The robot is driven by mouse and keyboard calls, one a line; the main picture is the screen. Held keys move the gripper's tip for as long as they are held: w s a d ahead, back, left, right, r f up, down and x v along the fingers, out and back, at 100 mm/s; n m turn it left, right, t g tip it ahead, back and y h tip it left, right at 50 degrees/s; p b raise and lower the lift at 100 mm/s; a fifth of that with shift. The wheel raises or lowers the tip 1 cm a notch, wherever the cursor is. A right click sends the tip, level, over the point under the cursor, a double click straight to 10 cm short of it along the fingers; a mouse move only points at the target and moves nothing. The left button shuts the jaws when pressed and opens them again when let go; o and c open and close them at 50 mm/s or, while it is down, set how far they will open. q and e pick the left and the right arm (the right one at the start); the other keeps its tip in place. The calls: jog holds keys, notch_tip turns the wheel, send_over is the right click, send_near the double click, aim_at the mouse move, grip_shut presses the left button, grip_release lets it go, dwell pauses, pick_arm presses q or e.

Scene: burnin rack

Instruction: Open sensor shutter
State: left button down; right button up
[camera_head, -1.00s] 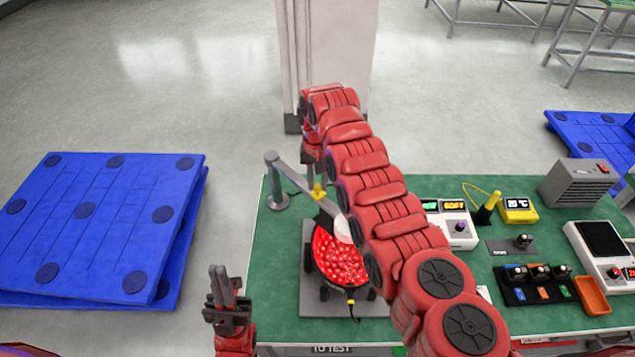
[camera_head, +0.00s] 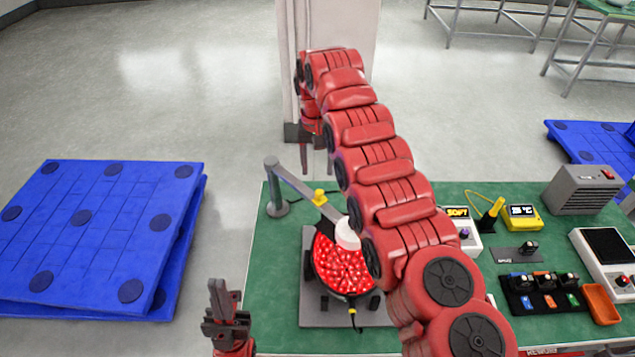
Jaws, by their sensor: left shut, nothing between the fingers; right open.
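A grey post (camera_head: 277,208) with a slanting grey arm (camera_head: 300,185) stands at the table's back left corner. The arm carries a yellow knob (camera_head: 319,197) and reaches over a round dish of glossy red pieces (camera_head: 343,268), beside a white dome (camera_head: 346,236). I cannot tell which part is the sensor shutter. My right gripper (camera_head: 317,163) is open and empty, fingers down, in the air behind the grey arm and apart from it. My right arm hides part of the dish's right side. My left gripper (camera_head: 222,300) is shut and empty, pointing up at the table's front left.
The green table (camera_head: 268,300) holds a display unit (camera_head: 462,232), a yellow meter (camera_head: 524,217), a black switch panel (camera_head: 545,292), an orange tray (camera_head: 601,304) and a grey box (camera_head: 581,188) on the right. Blue pallets (camera_head: 95,235) lie on the floor at left.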

notch_tip(320, 180, up, 10)
jog(key=p, duration=0.9)
jog(key=shift+a, duration=0.15)
